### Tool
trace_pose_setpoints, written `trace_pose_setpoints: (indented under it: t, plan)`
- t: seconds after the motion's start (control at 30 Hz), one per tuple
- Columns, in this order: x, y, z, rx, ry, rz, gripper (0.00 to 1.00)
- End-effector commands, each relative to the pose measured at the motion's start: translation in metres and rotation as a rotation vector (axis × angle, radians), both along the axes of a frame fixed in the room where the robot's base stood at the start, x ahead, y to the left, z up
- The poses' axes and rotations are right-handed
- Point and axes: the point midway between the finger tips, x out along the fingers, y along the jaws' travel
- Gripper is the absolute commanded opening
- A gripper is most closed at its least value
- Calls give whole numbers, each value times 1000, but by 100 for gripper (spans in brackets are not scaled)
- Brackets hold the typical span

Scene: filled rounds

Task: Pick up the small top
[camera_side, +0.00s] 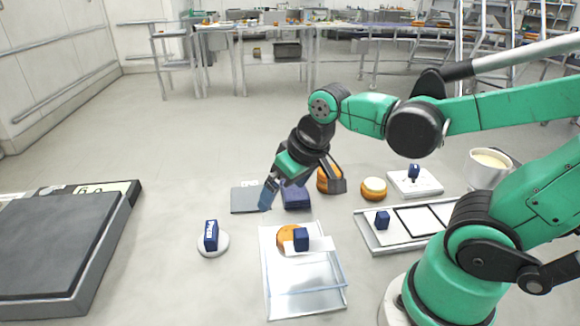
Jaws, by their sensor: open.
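My gripper (304,192) is open, tilted down to the left, with a blue finger on the left and a dark grey finger on the right. A dark blue block (296,196) shows between and below the fingers; I cannot tell whether they touch it. An orange-brown round (324,182) is partly hidden behind the right finger. Another orange-brown round (285,237) lies in a clear tray (307,276), partly covered by a white piece and a blue block (301,239). A small round with a cream upper face (374,187) stands farther right. I cannot tell which is the small top.
A grey flat plate (246,202) lies left of the gripper. A white disc (220,251) carries a blue block. A tray with white panels (380,246), a white plate (430,187) and a cream-filled cup (485,174) stand right. A large dark slab (50,240) fills the left.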

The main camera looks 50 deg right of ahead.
Motion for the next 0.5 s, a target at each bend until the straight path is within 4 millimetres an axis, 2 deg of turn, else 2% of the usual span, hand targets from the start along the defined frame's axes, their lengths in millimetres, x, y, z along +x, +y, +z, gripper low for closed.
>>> trace_pose_setpoints:
  t: [0.3,0.5]
  plan:
    - [-1,-11,-44,44,341,-157,100]
    - [-4,-13,-55,50,408,-188,100]
